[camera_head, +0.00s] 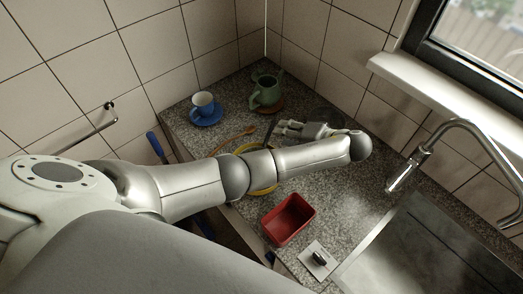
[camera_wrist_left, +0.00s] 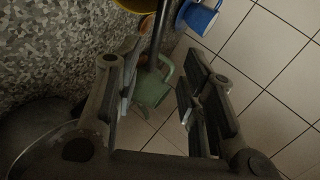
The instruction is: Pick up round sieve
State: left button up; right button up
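A yellow round rim (camera_head: 262,191) shows on the counter, mostly hidden under my left arm in the head view. A dark rod (camera_head: 271,128) beside it looks like its handle; this seems to be the round sieve, though its mesh is hidden. The rod (camera_wrist_left: 158,30) also shows in the left wrist view, with a yellow edge (camera_wrist_left: 136,5) at the top. My left gripper (camera_head: 283,128) is open and empty, its fingers pointing toward the rod. In the wrist view the rod lies beyond the gap between the fingers (camera_wrist_left: 160,95). My right gripper is not in view.
A green jug (camera_head: 266,93), a blue saucer with a cup (camera_head: 204,107) and a wooden spoon (camera_head: 242,134) lie behind. A dark round object (camera_head: 327,113) is behind the gripper. A red tray (camera_head: 289,219), sink (camera_head: 440,245) and tap (camera_head: 460,128) are nearer or right.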

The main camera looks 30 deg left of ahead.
aim_at(269, 132)
pick_arm(q)
jog(key=shift+b+x, duration=0.65)
jog(key=shift+x, duration=0.55)
jog(key=a+f+b, duration=0.2)
jog(key=shift+w+a+f, duration=0.1)
jog(key=shift+a+f, duration=0.15)
jog(key=shift+f, duration=0.1)
jog(key=shift+a+f+p, duration=0.2)
jog(key=shift+a+p, duration=0.15)
jog(key=shift+a, duration=0.45)
jog(key=shift+w+a+f, duration=0.1)
jog(key=shift+a+f, duration=0.1)
jog(key=shift+a, duration=0.05)
jog(key=shift+c, duration=0.4)
jog(key=c, duration=0.7)
grip_shut()
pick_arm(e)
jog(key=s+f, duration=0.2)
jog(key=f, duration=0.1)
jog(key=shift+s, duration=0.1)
